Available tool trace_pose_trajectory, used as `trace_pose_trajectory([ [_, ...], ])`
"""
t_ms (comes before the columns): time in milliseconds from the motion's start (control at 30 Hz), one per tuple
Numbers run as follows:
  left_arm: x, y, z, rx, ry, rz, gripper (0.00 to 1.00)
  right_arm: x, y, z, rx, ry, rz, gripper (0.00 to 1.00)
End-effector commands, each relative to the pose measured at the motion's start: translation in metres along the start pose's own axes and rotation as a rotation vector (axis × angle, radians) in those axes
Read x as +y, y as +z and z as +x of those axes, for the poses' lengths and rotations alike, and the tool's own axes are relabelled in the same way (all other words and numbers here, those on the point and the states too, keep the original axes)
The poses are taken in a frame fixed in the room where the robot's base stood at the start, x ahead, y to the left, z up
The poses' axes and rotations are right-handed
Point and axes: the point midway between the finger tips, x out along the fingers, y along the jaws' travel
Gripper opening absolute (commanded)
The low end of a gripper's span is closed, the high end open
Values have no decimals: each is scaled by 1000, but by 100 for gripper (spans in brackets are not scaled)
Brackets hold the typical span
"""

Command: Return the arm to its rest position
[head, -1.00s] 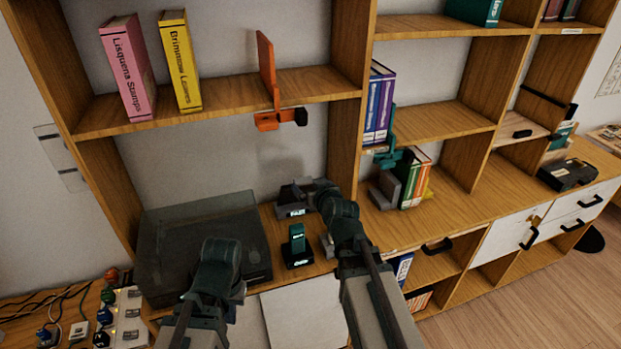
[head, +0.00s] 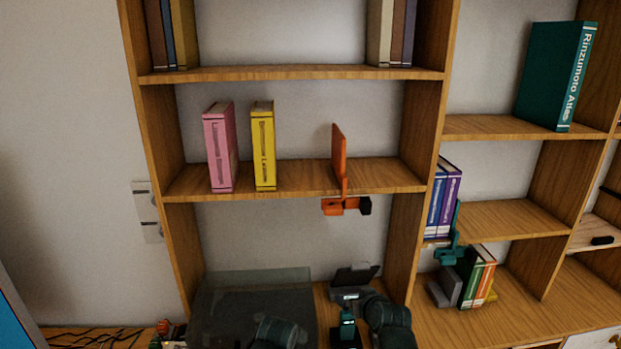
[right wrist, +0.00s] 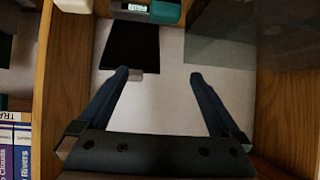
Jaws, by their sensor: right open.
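My right gripper shows in the right wrist view (right wrist: 159,73). Its two dark fingers are spread apart with nothing between them, and a pale surface and a black panel (right wrist: 130,46) lie beyond them. In the head view, dark rounded parts of my right arm stand at the bottom, right of centre, in front of the lower bay. Its fingers cannot be made out there. A dark part of my left arm shows at the bottom edge, and its gripper is out of view.
A dark see-through cover (head: 250,300) lies left of my right arm. A small green stand (head: 347,328) is close beside the arm. An orange bracket (head: 342,206) hangs at the shelf above. Pink (head: 220,147) and yellow (head: 263,147) books stand there. Wooden uprights flank the bay.

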Motion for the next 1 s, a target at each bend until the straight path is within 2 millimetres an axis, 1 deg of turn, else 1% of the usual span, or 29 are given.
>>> trace_pose_trajectory([
  [33,0,0,0,0,0,0,0,-28,21,1,-101,-44,-26,100],
  [67,0,0,0,0,0,0,0,-42,36,0,-169,-64,-41,100],
  [100,0,0,0,0,0,0,0,-59,55,-4,-263,-85,-60,100],
  [167,0,0,0,0,0,0,0,-80,84,-13,-400,-104,-90,100],
  [200,0,0,0,0,0,0,0,-91,102,-22,-489,-109,-110,100],
  [300,0,0,0,0,0,0,0,-111,139,-46,-687,-95,-156,100],
  [400,0,0,0,0,0,0,0,-120,164,-71,-842,-61,-193,100],
  [500,0,0,0,0,0,0,0,-124,179,-91,-947,-24,-217,100],
  [633,0,0,0,0,0,0,0,-125,188,-104,-1016,5,-233,100],
  [733,0,0,0,0,0,0,0,-124,189,-107,-1030,12,-234,100],
  [1000,0,0,0,0,0,0,0,-124,189,-107,-1028,11,-234,100],
])
